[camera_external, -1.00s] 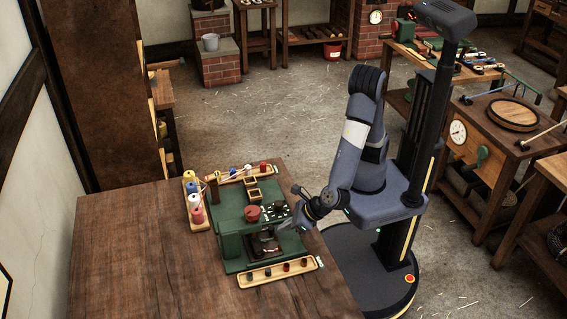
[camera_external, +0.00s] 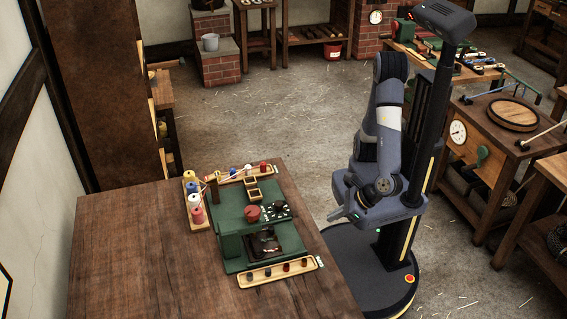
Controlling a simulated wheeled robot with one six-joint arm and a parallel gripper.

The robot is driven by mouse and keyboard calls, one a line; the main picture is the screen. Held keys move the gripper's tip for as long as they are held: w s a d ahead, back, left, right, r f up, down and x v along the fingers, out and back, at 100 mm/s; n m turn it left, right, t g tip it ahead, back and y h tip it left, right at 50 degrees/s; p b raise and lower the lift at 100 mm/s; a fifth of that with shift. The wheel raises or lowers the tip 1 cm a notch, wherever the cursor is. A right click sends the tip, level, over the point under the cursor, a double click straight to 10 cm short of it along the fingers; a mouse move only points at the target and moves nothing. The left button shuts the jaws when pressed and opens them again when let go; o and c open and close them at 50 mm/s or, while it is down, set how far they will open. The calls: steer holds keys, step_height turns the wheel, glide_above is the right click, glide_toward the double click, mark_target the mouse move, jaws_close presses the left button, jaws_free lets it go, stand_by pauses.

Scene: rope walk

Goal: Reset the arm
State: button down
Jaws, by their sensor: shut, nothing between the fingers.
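My gripper (camera_external: 338,215) is shut and empty. It is drawn in close to my column, over the gap between my base and the right edge of the table. The arm is folded up beside the column. The green machine (camera_external: 262,228) on the table stands to the left of my gripper, clear of it. A red knob (camera_external: 252,212) and a dark recessed plate (camera_external: 264,244) show on top of the machine.
The wooden table (camera_external: 140,250) has a wide bare left part. A tray with small pegs (camera_external: 278,273) lies at the machine's front. A rack of coloured spools (camera_external: 195,204) stands on its left. A bench with a gauge (camera_external: 459,133) stands at the right.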

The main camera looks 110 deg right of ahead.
steer(key=shift+v, duration=2.7)
steer(key=x, duration=0.4)
steer(key=w+r+x, duration=0.1)
steer(key=x, duration=0.3)
steer(key=d+r+x, duration=0.1)
steer(key=x, duration=0.3)
steer(key=shift+w+d+f, duration=0.15)
steer(key=shift+w+f, duration=0.15)
steer(key=shift+w, duration=0.3)
steer(key=w, duration=0.3)
steer(key=shift+w, duration=1)
